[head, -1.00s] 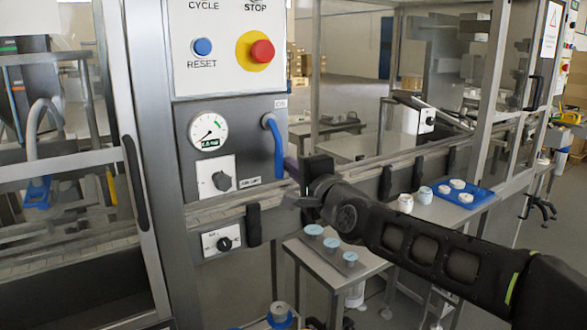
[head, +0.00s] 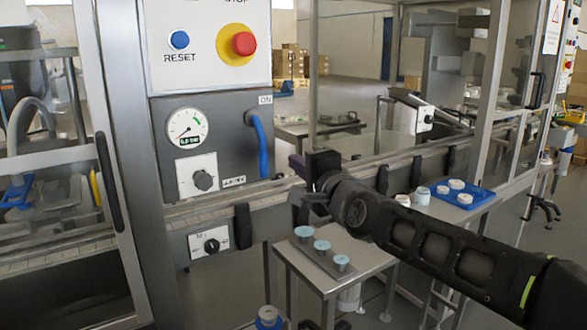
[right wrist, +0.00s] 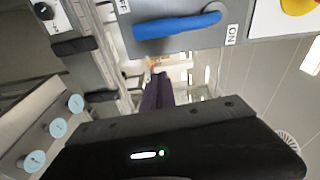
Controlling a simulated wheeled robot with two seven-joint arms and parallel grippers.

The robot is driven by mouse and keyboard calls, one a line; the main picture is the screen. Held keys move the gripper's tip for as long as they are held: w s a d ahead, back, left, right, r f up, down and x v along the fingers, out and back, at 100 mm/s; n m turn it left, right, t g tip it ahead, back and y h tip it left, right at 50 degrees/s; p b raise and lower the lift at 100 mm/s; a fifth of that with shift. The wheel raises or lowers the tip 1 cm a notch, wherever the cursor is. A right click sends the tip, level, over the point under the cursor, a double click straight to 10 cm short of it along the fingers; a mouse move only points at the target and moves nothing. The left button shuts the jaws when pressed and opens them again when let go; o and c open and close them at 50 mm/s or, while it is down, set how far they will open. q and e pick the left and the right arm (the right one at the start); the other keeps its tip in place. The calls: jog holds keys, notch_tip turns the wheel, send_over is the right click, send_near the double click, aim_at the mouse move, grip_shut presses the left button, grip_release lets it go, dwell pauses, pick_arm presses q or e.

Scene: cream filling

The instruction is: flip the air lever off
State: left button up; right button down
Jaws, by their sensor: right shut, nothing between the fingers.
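The air lever is a blue handle (head: 261,148) on the grey control panel, right of the round gauge. It hangs down from its pivot below the ON label (head: 265,99), its free end near a lower label. The right wrist view also shows the blue lever (right wrist: 178,25), lying sideways across the top. My right gripper (head: 298,165) is just right of the lever, apart from it. Its dark fingers (right wrist: 158,92) are shut and empty. My left gripper is not in view.
The gauge (head: 187,127) has a small display, too small to read surely. A black knob (head: 203,180) is below it. A rail (head: 340,174) runs behind my right gripper. A small table (head: 350,278) bears several blue-topped jars. A blue tray (head: 482,203) with white jars is farther right.

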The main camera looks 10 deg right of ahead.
jog(key=a+b+v, duration=0.1)
jog(key=b+v, duration=0.1)
jog(key=v, duration=0.7)
jog(key=shift+r, duration=0.2)
jog(key=shift+s, duration=0.1)
